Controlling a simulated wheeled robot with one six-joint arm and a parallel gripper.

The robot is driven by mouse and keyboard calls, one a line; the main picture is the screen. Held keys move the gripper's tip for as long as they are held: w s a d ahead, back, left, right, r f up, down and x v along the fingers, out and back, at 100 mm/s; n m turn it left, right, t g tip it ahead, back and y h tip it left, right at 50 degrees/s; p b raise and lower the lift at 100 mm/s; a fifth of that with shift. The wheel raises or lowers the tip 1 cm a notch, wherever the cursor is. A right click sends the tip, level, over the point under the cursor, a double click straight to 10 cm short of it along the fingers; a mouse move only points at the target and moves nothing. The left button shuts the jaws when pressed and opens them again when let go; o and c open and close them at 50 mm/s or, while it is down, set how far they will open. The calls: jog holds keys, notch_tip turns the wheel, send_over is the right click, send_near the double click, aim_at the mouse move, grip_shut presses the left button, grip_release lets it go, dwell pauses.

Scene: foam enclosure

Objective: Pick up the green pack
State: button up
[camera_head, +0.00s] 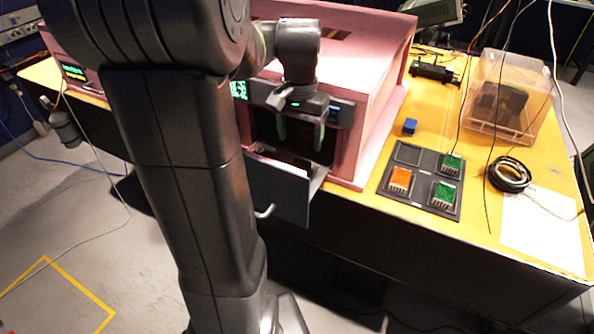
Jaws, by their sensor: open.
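Two green packs sit in a dark tray (424,176) on the yellow table: one green pack (452,164) in the far right slot and another green pack (445,192) in the near right slot. An orange pack (400,178) sits in the near left slot; the far left slot is empty. My gripper (301,136) is open and points down in front of the pink foam enclosure (370,110), left of the tray and apart from the packs. I see nothing between its fingers.
A grey drawer or flap (278,187) with a handle stands open below my gripper. A blue cube (410,126) lies behind the tray. A coiled black cable (509,175), white paper (541,230) and a clear bin (506,95) are at right. Thin cables hang near the tray.

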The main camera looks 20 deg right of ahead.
aim_at(298, 167)
notch_tip(298, 167, down, 4)
jog(key=shift+d+r, duration=0.1)
jog(key=f, duration=0.3)
jog(key=f+p, duration=0.1)
jog(key=shift+w+a+f, duration=0.25)
jog(key=shift+a+f, duration=0.05)
jog(key=shift+f, duration=0.5)
jog(key=c, duration=1.1)
